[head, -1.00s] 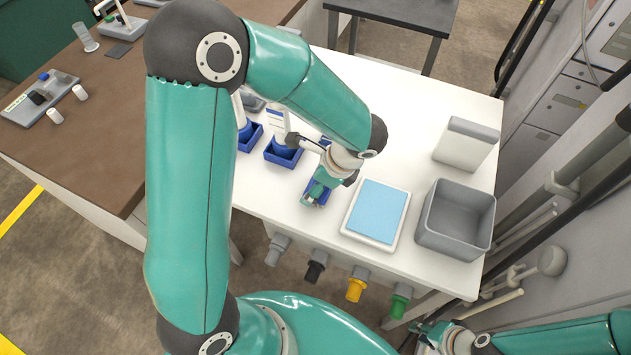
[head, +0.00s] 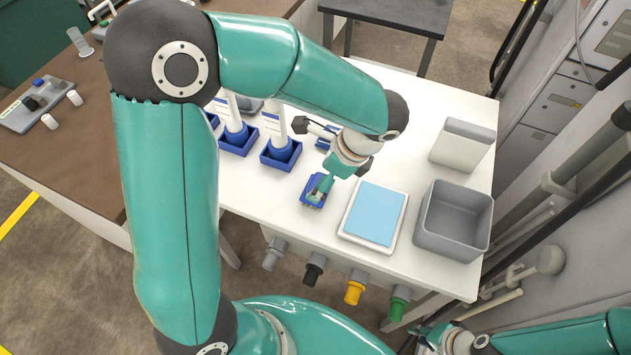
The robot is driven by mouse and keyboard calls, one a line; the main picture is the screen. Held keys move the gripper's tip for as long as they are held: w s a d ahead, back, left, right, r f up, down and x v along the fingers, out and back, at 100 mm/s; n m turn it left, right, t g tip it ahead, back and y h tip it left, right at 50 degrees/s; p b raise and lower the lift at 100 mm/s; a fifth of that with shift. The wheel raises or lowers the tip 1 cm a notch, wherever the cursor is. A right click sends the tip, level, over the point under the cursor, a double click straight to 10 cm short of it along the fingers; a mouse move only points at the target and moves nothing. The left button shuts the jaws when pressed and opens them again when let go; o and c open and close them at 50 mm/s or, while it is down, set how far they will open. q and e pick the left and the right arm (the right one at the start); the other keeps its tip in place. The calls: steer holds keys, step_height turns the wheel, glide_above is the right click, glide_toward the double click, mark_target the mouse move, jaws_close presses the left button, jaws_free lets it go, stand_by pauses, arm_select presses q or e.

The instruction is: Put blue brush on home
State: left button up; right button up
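The blue brush (head: 309,198) appears as a small blue block with a bristly lower edge on the white table, left of the light blue pad. My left gripper (head: 322,184) reaches down over it from the upper right. Its teal tip overlaps the brush in this view; I cannot tell whether it grips it or only touches it. My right gripper (head: 422,332) is low at the bottom edge, away from the table top, and its fingers are too small to read. No spot marked as home can be made out.
Blue trays with white-handled upright items (head: 283,152) stand behind the brush. A light blue pad in a white frame (head: 348,229), a grey open bin (head: 453,248) and a grey-lidded white box (head: 460,147) stand to the right. The table's front edge is close.

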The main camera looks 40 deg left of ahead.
arm_select(q)
steer(key=v, duration=0.5)
steer(key=shift+d+r, duration=0.15)
steer(key=shift+r, duration=0.15)
